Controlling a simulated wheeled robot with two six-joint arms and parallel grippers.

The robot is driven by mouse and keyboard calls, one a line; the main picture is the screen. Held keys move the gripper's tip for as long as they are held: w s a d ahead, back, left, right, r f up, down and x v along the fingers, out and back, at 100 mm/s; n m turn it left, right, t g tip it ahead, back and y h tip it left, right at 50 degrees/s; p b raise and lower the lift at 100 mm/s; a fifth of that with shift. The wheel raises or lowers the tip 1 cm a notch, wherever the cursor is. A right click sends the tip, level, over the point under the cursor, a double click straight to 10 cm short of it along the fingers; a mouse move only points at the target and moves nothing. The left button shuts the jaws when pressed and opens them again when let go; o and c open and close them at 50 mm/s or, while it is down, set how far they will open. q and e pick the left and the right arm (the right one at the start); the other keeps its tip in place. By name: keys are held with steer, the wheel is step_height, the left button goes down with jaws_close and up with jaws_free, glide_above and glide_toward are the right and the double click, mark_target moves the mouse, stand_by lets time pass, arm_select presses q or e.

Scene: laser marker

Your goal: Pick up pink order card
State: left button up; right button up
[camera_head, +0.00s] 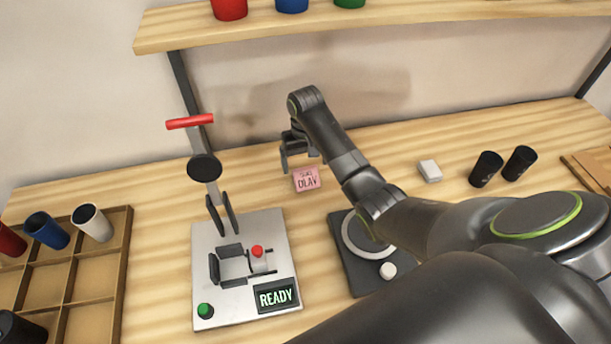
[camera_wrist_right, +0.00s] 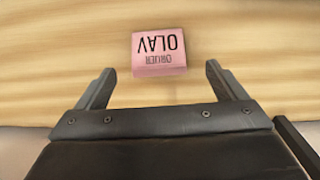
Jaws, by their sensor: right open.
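The pink order card (camera_head: 306,179) is a small pink block on the wooden table, with dark lettering that reads OLAV. In the right wrist view the card (camera_wrist_right: 159,52) lies just beyond the fingertips, roughly midway between them. My right gripper (camera_head: 297,166) is at the card's left and far side in the head view; it also shows in the right wrist view (camera_wrist_right: 160,75). Its fingers are apart with nothing between them. My left gripper does not show in the head view.
The laser marker (camera_head: 240,270) with a READY display stands left of the card. A round-topped dark device (camera_head: 345,265) is partly behind my right arm. A white block (camera_head: 430,171) and two black cups (camera_head: 485,169) are at right. A compartment tray (camera_head: 118,250) holds cups at left.

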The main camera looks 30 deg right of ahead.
mark_target(306, 173)
steer(key=shift+f, duration=0.45)
steer(key=shift+w+f, duration=0.15)
steer(key=shift+f, duration=0.1)
step_height(306, 173, down, 4)
steer(key=shift+d+p, duration=0.15)
steer(key=shift+p, duration=0.2)
steer(key=shift+f, duration=0.45)
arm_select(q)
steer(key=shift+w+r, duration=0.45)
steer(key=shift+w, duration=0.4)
arm_select(e)
steer(key=shift+c, duration=0.8)
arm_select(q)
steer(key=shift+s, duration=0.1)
arm_select(e)
steer(key=c, duration=0.9)
